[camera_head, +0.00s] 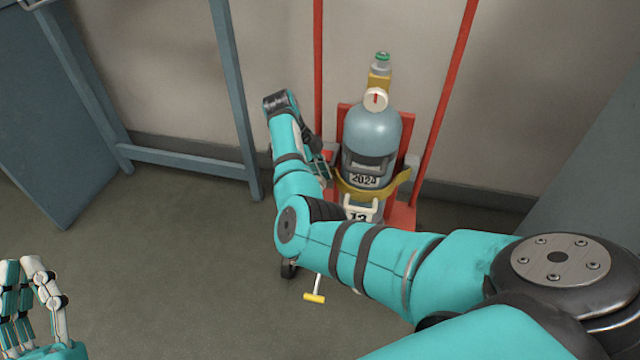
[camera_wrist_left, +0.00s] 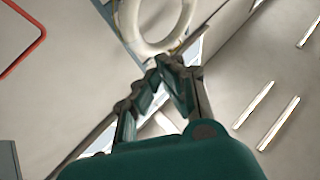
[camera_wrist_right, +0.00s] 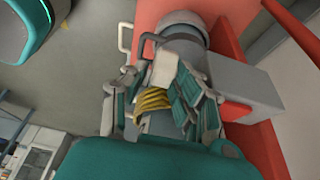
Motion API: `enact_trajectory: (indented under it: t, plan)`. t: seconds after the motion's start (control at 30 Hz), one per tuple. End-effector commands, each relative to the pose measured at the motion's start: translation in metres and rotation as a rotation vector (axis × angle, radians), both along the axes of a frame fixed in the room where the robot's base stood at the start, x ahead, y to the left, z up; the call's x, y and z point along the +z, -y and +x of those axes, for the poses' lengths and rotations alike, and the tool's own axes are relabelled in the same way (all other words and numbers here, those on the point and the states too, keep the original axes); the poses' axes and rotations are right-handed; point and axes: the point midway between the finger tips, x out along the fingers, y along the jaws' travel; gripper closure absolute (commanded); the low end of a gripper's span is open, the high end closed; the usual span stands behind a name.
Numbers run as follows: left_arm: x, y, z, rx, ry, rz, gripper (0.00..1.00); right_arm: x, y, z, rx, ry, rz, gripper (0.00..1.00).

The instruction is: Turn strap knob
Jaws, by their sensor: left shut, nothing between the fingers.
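A grey gas cylinder (camera_head: 371,132) stands upright on a red trolley (camera_head: 402,212), with a yellow strap (camera_head: 392,188) around it. My right gripper (camera_head: 322,165) is at the cylinder's left side, by the strap. In the right wrist view, a ribbed yellow part (camera_wrist_right: 153,101) shows between the spread fingers of my right gripper (camera_wrist_right: 168,82); I cannot tell if they touch it. The strap knob cannot be clearly made out. My left gripper (camera_head: 30,285) is far off at the lower left, shut and empty; its fingertips meet in the left wrist view (camera_wrist_left: 172,68).
The cylinder has a valve with a white dial (camera_head: 376,99) and a green top (camera_head: 382,58). A blue-grey frame (camera_head: 190,162) stands at the left. A yellow-ended handle (camera_head: 314,297) is near the floor below my right arm. Open floor lies between the arms.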

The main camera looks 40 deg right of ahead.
Motion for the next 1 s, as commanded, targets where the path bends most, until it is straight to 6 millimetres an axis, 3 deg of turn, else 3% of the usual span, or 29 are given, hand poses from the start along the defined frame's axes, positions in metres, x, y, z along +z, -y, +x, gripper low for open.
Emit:
enact_trajectory:
  t: [0.13,0.47,0.7,0.9,1.0]
  plan:
    - [0.009,-0.001,-0.007,-0.004,0.064,-0.019,1.0,-0.01,0.003,-0.003,-0.001,0.001,-0.001,0.71]
    - [0.012,-0.001,-0.009,-0.004,0.082,-0.024,1.0,-0.012,0.003,-0.004,0.0,0.001,0.0,0.71]
    - [0.012,-0.001,-0.009,-0.004,0.081,-0.023,1.0,-0.012,0.003,-0.004,0.0,0.001,-0.001,1.0]
    - [0.012,-0.001,-0.008,-0.004,0.073,-0.021,1.0,-0.011,0.003,-0.004,0.0,0.003,0.003,1.0]
    - [0.0,0.0,0.002,0.001,-0.018,0.004,1.0,-0.01,0.003,-0.004,0.0,0.013,0.012,1.0]
